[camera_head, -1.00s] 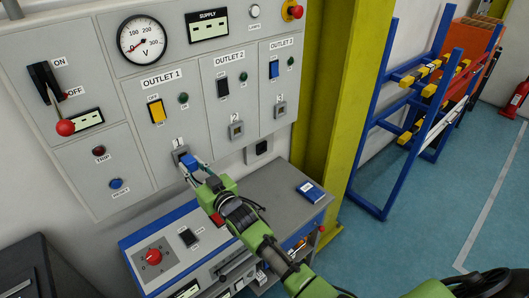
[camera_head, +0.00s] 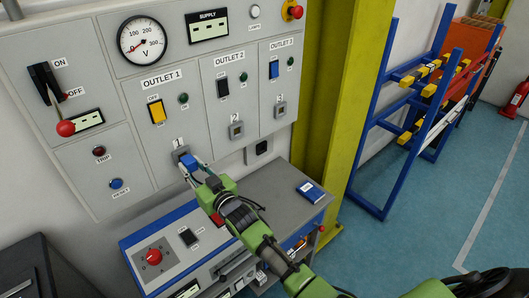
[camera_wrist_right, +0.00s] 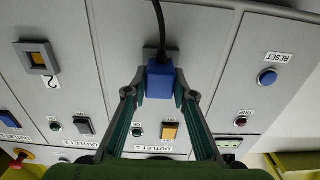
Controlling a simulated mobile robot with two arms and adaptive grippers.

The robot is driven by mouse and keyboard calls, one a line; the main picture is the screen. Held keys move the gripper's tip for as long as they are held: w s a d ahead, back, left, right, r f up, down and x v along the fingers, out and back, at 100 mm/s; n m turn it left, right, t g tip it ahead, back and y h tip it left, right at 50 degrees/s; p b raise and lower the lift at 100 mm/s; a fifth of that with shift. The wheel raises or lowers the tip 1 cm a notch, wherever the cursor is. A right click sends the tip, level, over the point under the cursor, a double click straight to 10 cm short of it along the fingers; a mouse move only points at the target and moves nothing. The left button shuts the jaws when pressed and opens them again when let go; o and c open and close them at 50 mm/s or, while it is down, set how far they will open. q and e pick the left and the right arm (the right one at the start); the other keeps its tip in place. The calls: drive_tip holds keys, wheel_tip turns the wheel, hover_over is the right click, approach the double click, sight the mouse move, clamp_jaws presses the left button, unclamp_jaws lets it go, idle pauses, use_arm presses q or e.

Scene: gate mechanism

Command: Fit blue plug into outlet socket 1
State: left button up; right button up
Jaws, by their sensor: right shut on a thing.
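The blue plug (camera_head: 188,161) is at outlet socket 1 (camera_head: 179,151), under the label 1 on the grey panel. My right gripper (camera_head: 191,168) is shut on the plug. In the right wrist view the plug (camera_wrist_right: 160,80) sits between the two fingertips, with a black cable running from it up the picture. The plug covers most of socket 1, of which a grey edge (camera_wrist_right: 151,54) shows behind it. I cannot tell how deep the plug sits. My left gripper is not in view.
Socket 2 (camera_head: 237,131) and socket 3 (camera_head: 280,110) are empty on the panel. A yellow switch (camera_head: 157,111) is above socket 1. Below is a grey bench (camera_head: 262,200) with a blue booklet (camera_head: 310,192). A yellow column (camera_head: 342,100) stands right of the panel.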

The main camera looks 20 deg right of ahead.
drive_tip(key=shift+b+x, duration=0.6)
drive_tip(key=shift+x, duration=0.25)
idle(0.6)
drive_tip(key=shift+r, duration=0.1)
drive_tip(key=o, duration=1.2)
drive_tip(key=shift+w+a, duration=0.1)
drive_tip(key=shift+o, duration=0.2)
drive_tip(key=shift+s+d, duration=0.2)
drive_tip(key=shift+s, duration=0.3)
drive_tip(key=v, duration=1.1)
